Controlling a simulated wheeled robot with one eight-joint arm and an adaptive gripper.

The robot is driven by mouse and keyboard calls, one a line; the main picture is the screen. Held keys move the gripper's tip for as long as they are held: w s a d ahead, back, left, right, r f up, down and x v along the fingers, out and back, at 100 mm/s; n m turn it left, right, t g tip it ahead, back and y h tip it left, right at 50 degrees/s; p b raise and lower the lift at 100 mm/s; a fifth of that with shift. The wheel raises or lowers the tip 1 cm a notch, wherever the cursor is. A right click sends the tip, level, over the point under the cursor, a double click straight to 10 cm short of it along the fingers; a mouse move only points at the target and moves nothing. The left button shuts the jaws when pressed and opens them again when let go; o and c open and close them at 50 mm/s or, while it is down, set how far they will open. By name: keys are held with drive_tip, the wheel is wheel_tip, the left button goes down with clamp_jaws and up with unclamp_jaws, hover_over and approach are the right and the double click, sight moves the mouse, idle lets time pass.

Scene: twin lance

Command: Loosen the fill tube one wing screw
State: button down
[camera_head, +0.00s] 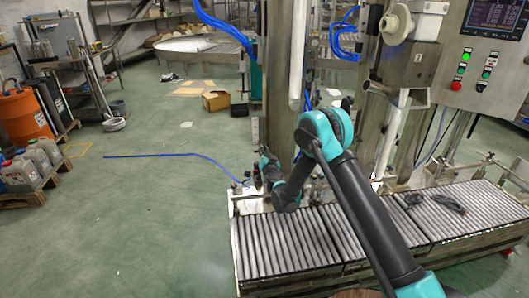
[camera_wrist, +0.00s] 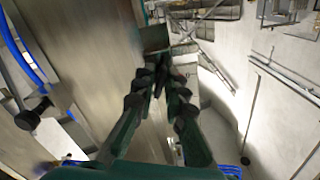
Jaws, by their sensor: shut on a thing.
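My gripper (camera_wrist: 160,72) is shut, its dark fingers close together at the tips, beside a broad metal column (camera_wrist: 95,60). A small dark piece (camera_wrist: 162,72) sits between the fingertips; it appears to be the wing screw, but its wings are mostly hidden by the fingers. In the head view my gripper (camera_head: 264,160) is small and dark, low by the column at the left end of the roller conveyor. A white vertical tube (camera_head: 297,55), which looks like fill tube one, hangs above and to the right of it.
The roller conveyor (camera_head: 285,243) runs to the right below my arm. A second white tube (camera_head: 391,135) and a control panel (camera_head: 485,55) stand at right. A black knob (camera_wrist: 33,116) and blue hoses (camera_wrist: 22,48) are left of my gripper.

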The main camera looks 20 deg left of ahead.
drive_tip(key=n, duration=0.4)
idle(0.3)
drive_tip(key=shift+n, duration=0.3)
drive_tip(key=shift+n, duration=1.1)
drive_tip(key=c, duration=1.7)
unclamp_jaws()
drive_tip(key=v, duration=0.6)
